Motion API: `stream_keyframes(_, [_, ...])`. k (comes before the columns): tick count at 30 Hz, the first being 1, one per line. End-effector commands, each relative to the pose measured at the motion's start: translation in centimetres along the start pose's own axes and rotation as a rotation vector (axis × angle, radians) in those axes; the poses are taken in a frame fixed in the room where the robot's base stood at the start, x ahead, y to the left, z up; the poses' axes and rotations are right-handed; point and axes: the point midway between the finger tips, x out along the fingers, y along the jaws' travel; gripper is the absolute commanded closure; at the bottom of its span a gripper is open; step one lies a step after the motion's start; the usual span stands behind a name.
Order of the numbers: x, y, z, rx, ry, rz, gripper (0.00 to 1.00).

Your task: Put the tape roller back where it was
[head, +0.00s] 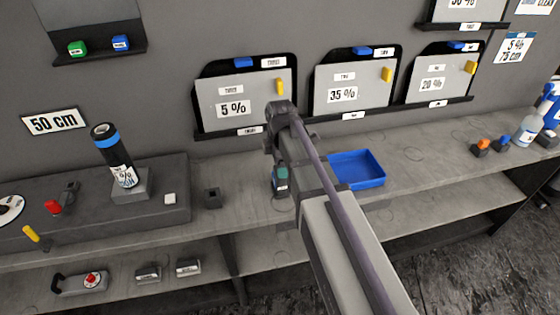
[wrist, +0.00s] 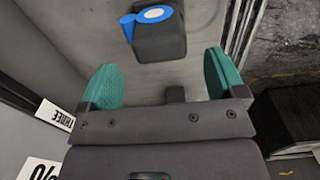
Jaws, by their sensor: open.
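My gripper (head: 280,182) hangs over the bench, left of the blue tray. In the wrist view its two teal fingers (wrist: 160,85) stand apart with nothing held between them. A dark block with a blue rounded part and a white oval face (wrist: 150,20) lies beyond the fingertips at the top of that view. It may be the tape roller, but I cannot tell for sure. In the head view I cannot pick it out; my arm covers part of the bench. A small dark piece (wrist: 175,94) shows between the fingers, apart from them.
The blue tray (head: 357,170) stands right of my gripper. Spray bottles (head: 530,128) stand far right.

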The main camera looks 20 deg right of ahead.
Motion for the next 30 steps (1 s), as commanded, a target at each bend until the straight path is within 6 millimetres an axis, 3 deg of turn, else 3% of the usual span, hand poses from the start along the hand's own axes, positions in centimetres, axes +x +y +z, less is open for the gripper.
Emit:
stream_keyframes(1, [-3.0, 0.0, 0.0, 0.000, 0.000, 0.000, 0.11])
stream_keyframes(6, [-6.2, 0.0, 0.0, 0.000, 0.000, 0.000, 0.11])
stream_keyframes(14, [-6.4, -0.6, 0.0, 0.039, 0.000, 0.000, 0.11])
stream_keyframes(17, [-6.4, -3.1, 0.1, 0.255, 0.000, 0.000, 0.11])
stream_keyframes(24, [-6.4, -12.4, 0.2, 1.200, -0.001, 0.000, 0.11])
stream_keyframes(27, [-6.4, -14.4, 0.3, 1.453, -0.001, 0.000, 0.11])
stream_keyframes(30, [-6.4, -14.9, 0.3, 1.552, -0.001, 0.001, 0.11])
